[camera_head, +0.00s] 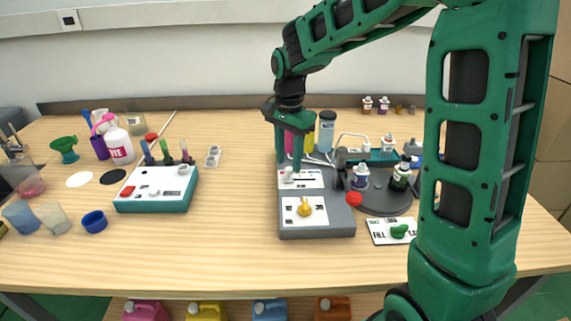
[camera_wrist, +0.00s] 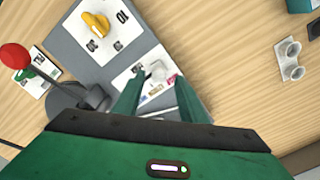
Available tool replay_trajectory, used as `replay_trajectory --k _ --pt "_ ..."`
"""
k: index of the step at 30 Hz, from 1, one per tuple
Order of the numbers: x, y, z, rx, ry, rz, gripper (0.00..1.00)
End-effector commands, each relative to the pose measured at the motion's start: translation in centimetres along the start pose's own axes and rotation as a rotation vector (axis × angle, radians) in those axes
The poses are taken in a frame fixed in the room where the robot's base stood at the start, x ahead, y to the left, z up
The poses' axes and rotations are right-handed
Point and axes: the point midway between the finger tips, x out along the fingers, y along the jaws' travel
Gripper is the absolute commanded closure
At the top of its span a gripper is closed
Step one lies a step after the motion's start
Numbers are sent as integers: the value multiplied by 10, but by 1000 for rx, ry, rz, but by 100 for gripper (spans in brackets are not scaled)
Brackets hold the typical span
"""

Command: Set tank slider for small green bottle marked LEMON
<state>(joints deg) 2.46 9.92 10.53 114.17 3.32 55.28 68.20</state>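The tank slider panel (camera_head: 312,178) is a white plate with a dark slot on the grey dispenser (camera_head: 318,228). Its white slider knob (camera_head: 288,174) is at the left end of the slot. In the wrist view the white knob (camera_wrist: 157,71) shows just beyond and between my fingertips. My gripper (camera_wrist: 156,86) points down over the panel with its fingers apart; no firm contact shows. In the head view my gripper (camera_head: 290,160) is directly above the knob. A small bottle with green on it (camera_head: 400,177) stands on the dark round turntable (camera_head: 385,206); its label is unreadable.
A yellow dial (camera_head: 304,208) sits in front of the slider, and a red ball knob (camera_head: 353,198) at its right. A white-blue bottle (camera_head: 360,177) shares the turntable. A FILL card with a green knob (camera_head: 398,231) lies right. The table front centre is clear.

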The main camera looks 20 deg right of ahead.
Motion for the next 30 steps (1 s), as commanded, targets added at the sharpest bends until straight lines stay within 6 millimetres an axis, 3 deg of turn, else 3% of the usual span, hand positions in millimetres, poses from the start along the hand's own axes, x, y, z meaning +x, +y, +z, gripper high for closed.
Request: replay_trajectory --k 6,15,16,21,30 --pt "18 0 0 -1 -1 1 62" --pt "20 0 0 -1 0 0 62" --pt "20 0 0 -1 0 0 64" --pt "19 0 0 -1 0 0 100" --pt "19 -2 4 -15 1 -3 100"
